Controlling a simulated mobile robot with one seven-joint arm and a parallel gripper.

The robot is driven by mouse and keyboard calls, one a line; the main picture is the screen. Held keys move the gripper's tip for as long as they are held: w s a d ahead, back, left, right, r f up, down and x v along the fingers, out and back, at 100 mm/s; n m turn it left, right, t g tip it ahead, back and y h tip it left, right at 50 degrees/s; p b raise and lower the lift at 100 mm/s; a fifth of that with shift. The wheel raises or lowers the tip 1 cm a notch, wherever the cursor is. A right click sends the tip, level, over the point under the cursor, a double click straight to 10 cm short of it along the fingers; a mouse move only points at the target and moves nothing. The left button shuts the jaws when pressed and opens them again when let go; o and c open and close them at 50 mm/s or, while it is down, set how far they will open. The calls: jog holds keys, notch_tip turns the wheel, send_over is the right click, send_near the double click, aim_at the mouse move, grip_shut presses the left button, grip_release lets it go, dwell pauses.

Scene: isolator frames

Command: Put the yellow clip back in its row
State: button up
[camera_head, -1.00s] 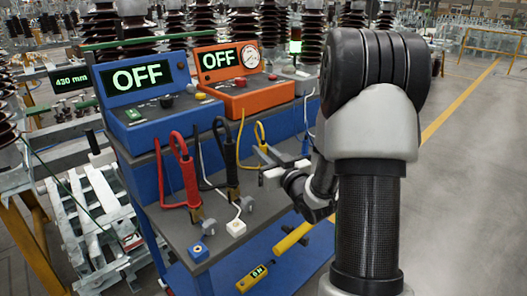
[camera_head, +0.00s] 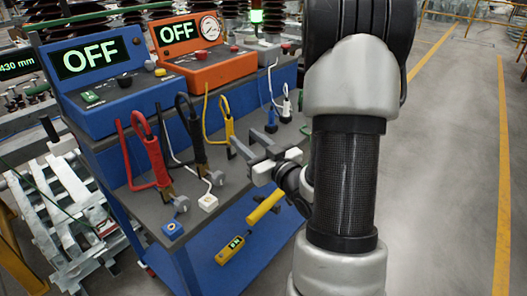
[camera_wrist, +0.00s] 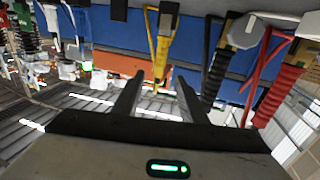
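The yellow clip (camera_head: 228,125) stands upright at the trolley's shelf, between the black clip (camera_head: 195,135) and the blue clip (camera_head: 271,120), with a yellow cable looping from it. In the wrist view the yellow clip (camera_wrist: 162,45) shows beyond my fingertips, roughly in line with the gap between them. My gripper (camera_head: 249,142) is open and empty, just in front and to the right of the yellow clip in the head view. The fingers (camera_wrist: 158,82) are spread in the wrist view. The clip's lower end is partly hidden by my gripper in the head view.
The red clip (camera_head: 156,160) stands left of the black one. A blue box (camera_head: 120,85) and an orange box (camera_head: 195,65), both reading OFF, stand behind. A yellow tester (camera_head: 231,248) and yellow rod (camera_head: 264,206) lie on the lower shelf. Floor at right is clear.

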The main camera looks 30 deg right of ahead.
jog(key=s+d+p, duration=0.1)
jog(key=s+p, duration=0.6)
jog(key=p, duration=0.3)
jog(key=shift+s, duration=0.4)
